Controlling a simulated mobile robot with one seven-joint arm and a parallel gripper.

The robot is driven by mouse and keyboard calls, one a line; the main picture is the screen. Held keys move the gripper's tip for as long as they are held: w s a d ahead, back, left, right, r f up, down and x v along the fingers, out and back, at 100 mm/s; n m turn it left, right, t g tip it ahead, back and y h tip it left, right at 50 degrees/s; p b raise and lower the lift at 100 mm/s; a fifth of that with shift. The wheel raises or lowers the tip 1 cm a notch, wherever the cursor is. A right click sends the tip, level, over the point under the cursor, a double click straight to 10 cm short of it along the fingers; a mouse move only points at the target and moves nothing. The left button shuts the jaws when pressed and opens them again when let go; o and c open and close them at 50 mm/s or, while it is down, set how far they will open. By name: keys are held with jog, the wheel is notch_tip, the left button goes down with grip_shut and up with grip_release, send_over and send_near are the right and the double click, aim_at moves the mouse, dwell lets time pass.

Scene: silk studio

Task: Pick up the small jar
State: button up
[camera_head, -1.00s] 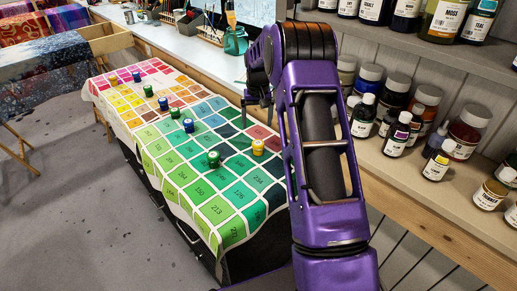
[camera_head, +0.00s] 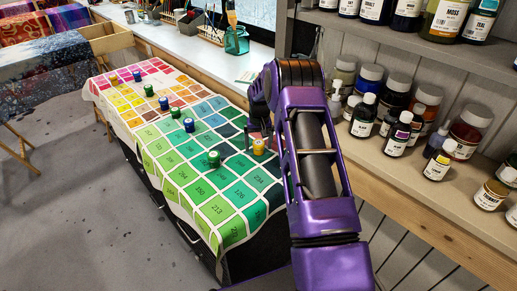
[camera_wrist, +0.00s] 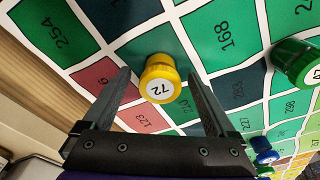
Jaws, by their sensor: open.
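A small yellow jar (camera_head: 258,147) with a white label stands on the colour-chart cloth (camera_head: 237,229). In the wrist view the yellow jar (camera_wrist: 163,80) shows the number 72 on its label. My gripper (camera_head: 257,137) is just above and around it in the head view. In the wrist view my gripper (camera_wrist: 158,78) is open, with one finger on each side of the jar and a visible gap to each. Other small jars stand on the cloth: a green one (camera_head: 214,158) and a blue one (camera_head: 189,125) are nearest.
In the wrist view, a green jar (camera_wrist: 298,62) stands to the right, with blue jars beyond. A shelf (camera_head: 440,207) holding several bottles is right of my arm. A white counter (camera_head: 180,48) runs behind the cloth.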

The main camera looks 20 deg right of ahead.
grip_shut()
jog(key=shift+r, duration=0.1)
dwell(0.3)
jog(key=shift+r, duration=0.1)
